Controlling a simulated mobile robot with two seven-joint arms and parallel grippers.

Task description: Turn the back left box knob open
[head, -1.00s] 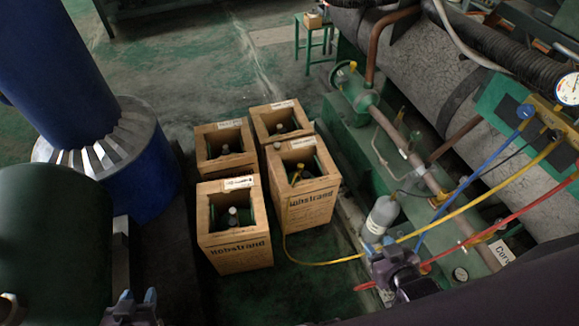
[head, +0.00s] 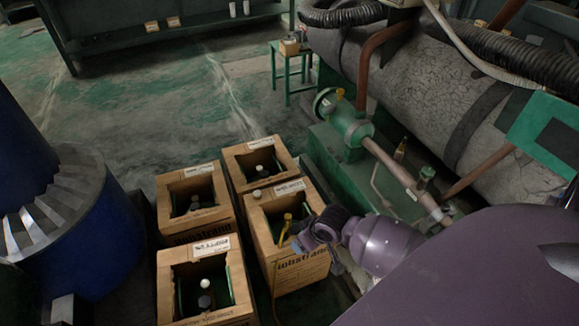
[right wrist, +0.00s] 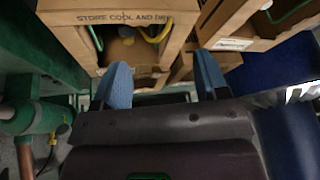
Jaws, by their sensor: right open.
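Several open-topped wooden boxes stand together in the head view. The back left box (head: 228,223) has a small grey knob (head: 195,204) in its dark opening. My right gripper (head: 308,238) is to the right of that box, over the right side of the front right box (head: 300,270). In the right wrist view my right gripper (right wrist: 165,82) is open with nothing between its blue fingers. A box marked "STORE COOL AND DRY" (right wrist: 120,18) lies beyond them, with a yellow hose inside. My left gripper is not in view.
The back right box (head: 235,155) and front left box (head: 165,285) adjoin the back left one. A yellow fitting (head: 287,222) stands in the front right box. A blue column base (head: 85,225) is at left, green machinery (head: 340,130) at right.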

